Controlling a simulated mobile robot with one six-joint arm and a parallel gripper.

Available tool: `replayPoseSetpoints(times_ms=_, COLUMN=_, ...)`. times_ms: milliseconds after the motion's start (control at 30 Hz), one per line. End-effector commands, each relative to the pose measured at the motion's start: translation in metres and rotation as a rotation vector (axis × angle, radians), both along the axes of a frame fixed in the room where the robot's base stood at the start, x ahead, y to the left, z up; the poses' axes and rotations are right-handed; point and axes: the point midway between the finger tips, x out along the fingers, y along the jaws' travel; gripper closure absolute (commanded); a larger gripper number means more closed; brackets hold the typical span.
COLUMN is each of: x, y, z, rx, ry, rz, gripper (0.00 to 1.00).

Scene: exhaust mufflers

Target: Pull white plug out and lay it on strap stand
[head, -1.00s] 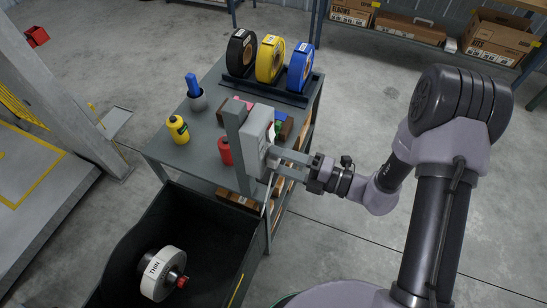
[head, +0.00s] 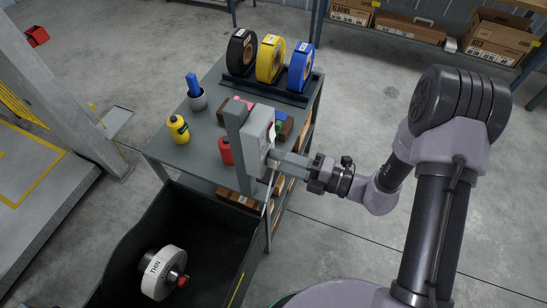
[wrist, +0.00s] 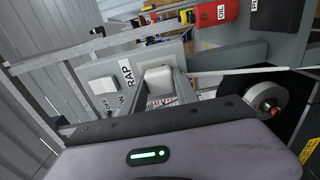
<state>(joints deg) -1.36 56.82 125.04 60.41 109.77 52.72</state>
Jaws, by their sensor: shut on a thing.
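The white plug (wrist: 158,80) shows in the wrist view as a pale block between my fingers, at the face of a grey box (head: 258,135) on a post. My gripper (head: 276,159) reaches the box from the right and is shut on the plug. Whether the plug is still seated in the box cannot be told; in the head view my fingers hide it. A dark rack (head: 290,98) at the back of the table holds upright black, yellow and blue rolls and looks like the strap stand.
The grey table (head: 215,150) carries a yellow bottle (head: 178,129), a red bottle (head: 225,151) and a blue item in a cup (head: 197,100). A dark bin (head: 215,230) with a white reel (head: 160,275) stands in front. The floor to the right is open.

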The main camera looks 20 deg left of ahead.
Motion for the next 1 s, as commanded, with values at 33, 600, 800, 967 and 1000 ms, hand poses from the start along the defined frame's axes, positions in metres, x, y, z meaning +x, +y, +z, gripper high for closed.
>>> replayPoseSetpoints(times_ms=33, x=0.000, y=-0.002, z=0.000, rx=0.000, ry=0.001, rz=-0.001, gripper=1.00)
replayPoseSetpoints(times_ms=600, x=-0.002, y=-0.025, z=0.000, rx=0.000, ry=0.000, rz=-0.001, gripper=1.00)
replayPoseSetpoints(times_ms=800, x=-0.002, y=-0.033, z=0.000, rx=0.000, ry=0.000, rz=-0.002, gripper=1.00)
replayPoseSetpoints(times_ms=967, x=-0.003, y=-0.040, z=0.000, rx=0.000, ry=0.000, rz=-0.001, gripper=1.00)
replayPoseSetpoints(times_ms=1000, x=-0.003, y=-0.041, z=0.000, rx=0.000, ry=0.000, rz=-0.001, gripper=1.00)
